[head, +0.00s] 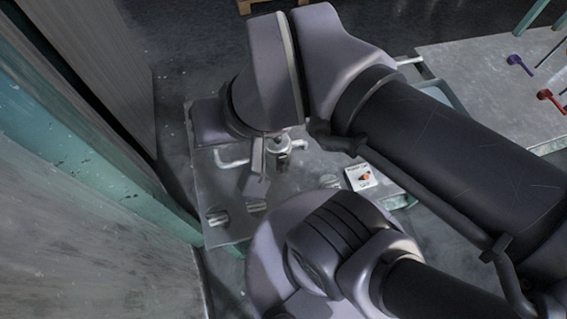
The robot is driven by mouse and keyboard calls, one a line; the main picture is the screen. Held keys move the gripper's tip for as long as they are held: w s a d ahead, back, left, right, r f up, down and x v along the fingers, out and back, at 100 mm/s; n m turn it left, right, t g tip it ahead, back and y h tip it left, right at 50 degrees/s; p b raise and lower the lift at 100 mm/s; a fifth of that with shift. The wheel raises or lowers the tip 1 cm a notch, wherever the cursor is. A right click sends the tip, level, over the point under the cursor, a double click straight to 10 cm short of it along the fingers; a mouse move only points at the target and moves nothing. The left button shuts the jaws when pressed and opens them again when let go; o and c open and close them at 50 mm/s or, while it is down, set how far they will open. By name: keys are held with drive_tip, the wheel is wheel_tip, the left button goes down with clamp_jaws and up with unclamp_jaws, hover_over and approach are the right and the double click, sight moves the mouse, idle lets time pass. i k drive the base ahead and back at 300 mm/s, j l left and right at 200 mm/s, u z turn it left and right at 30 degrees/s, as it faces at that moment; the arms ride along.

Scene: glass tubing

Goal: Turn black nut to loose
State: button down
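My gripper (258,162) points down below my large grey wrist link, over the grey work surface. Only a pale narrow part of it shows, and whether the fingers are open or shut is not clear. A pale metal fitting (287,145) stands just to the right of the gripper, with whitish bent tubing (232,162) to the left. I cannot make out a black nut for certain. Two small dark ribbed pieces (217,215) and (256,205) lie near the front of the surface. My arm hides much of the area.
A white card (360,177) with an orange-brown picture lies to the right. A grey bench (490,75) at upper right holds a purple tool (519,64) and a red tool (550,97). A wall with a teal frame (75,140) closes the left side.

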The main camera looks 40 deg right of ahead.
sight(282, 158)
drive_tip(key=k+l, duration=0.1)
drive_tip(key=l, duration=0.4)
drive_tip(key=k+l+z, duration=0.1)
drive_tip(key=l, duration=0.45)
drive_tip(key=k+l, duration=0.15)
drive_tip(key=l, duration=0.4)
